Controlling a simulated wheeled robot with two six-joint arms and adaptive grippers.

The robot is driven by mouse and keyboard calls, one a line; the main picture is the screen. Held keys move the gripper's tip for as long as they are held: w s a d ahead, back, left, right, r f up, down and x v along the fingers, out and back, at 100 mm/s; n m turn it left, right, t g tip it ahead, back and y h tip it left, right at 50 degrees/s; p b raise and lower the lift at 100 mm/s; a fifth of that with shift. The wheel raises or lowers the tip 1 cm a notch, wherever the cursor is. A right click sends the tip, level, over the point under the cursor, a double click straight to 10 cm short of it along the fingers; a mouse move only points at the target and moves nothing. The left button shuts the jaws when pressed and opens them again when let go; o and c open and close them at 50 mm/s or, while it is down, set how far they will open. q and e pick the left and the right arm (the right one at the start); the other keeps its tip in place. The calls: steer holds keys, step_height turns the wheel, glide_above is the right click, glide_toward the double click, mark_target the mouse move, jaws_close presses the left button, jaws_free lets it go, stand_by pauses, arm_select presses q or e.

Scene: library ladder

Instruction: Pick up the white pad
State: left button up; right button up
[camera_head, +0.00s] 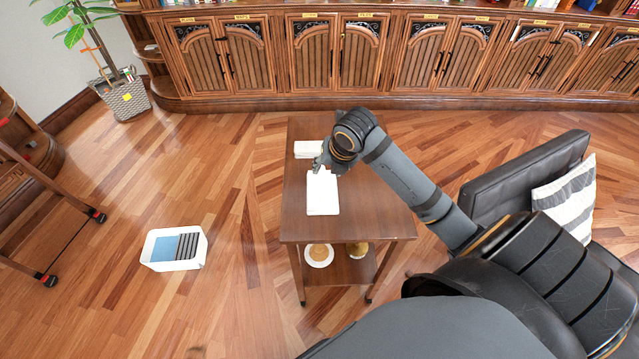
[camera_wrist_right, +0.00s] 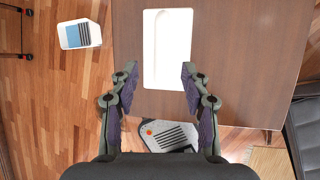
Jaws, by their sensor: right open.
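The white pad (camera_head: 323,195) lies flat on the small wooden table (camera_head: 360,222), and in the right wrist view it shows as a white rectangle (camera_wrist_right: 168,45). My right gripper (camera_head: 322,166) reaches in from the right over the pad's far end, hiding part of it. In the right wrist view its two fingers (camera_wrist_right: 156,76) are spread wide, with the pad's near end between them in the picture and nothing held. How high the fingers are above the pad is hard to tell. My left gripper is not in view.
A white folded item (camera_head: 308,149) lies behind the pad on the table. A white bin (camera_head: 175,249) stands on the floor at left, near a wheeled ladder (camera_head: 75,190). A dark armchair (camera_head: 510,180) stands at right. Wooden cabinets (camera_head: 330,60) line the back.

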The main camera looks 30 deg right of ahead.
mark_target(323, 178)
steer(key=x, duration=0.4)
steer(key=shift+a, duration=0.1)
steer(key=shift+f, duration=0.15)
steer(key=shift+w+f, duration=0.2)
steer(key=shift+f, duration=0.5)
steer(key=x, duration=0.3)
steer(key=shift+w+f, duration=0.1)
steer(key=shift+f, duration=0.15)
steer(key=shift+w, duration=0.1)
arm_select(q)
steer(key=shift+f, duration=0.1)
arm_select(e)
steer(key=shift+c, duration=0.4)
jaws_close()
